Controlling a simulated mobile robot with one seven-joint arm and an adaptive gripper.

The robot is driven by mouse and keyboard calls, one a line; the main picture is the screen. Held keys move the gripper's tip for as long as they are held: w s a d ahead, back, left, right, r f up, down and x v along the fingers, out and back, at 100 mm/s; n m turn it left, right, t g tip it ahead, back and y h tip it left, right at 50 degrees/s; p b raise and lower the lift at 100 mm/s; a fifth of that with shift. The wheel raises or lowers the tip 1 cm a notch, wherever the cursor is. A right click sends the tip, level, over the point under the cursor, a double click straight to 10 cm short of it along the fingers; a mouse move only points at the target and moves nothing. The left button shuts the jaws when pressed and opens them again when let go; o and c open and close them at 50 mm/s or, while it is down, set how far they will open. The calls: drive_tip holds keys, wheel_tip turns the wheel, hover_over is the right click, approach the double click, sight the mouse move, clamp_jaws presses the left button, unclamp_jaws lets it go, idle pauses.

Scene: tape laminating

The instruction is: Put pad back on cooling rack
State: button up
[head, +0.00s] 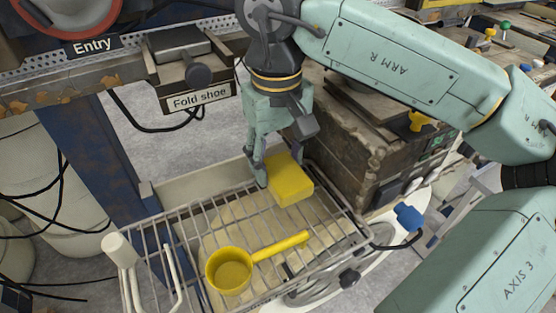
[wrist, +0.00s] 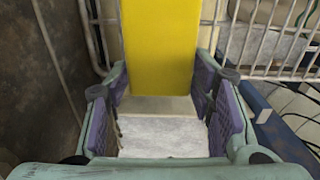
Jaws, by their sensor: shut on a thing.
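The yellow pad (head: 291,178) is a rectangular block near the back of the wire cooling rack (head: 214,211) in the head view. My gripper (head: 268,165) is at the pad's left and back end, pointing down, shut on it. In the wrist view, the pad (wrist: 161,48) stands between the two purple-lined fingers of my gripper (wrist: 163,105). The rack's wires (wrist: 262,45) show beside and beyond the pad there. I cannot tell whether the pad touches the rack's wires.
A yellow ladle-like cup (head: 229,271) with a long handle lies on the front of the rack. A worn dark machine box (head: 350,135) stands close at the right of my gripper. The "Fold shoe" unit (head: 190,75) is at the upper left. The rack's middle is clear.

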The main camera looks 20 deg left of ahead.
sight(277, 164)
drive_tip(key=shift+f, duration=0.85)
drive_tip(key=o, duration=1.6)
drive_tip(key=shift+c, duration=0.2)
drive_tip(key=shift+r, duration=0.35)
wheel_tip(277, 164, up, 12)
drive_tip(key=b, duration=0.1)
drive_tip(key=shift+f, duration=0.15)
drive_tip(key=shift+s, duration=0.1)
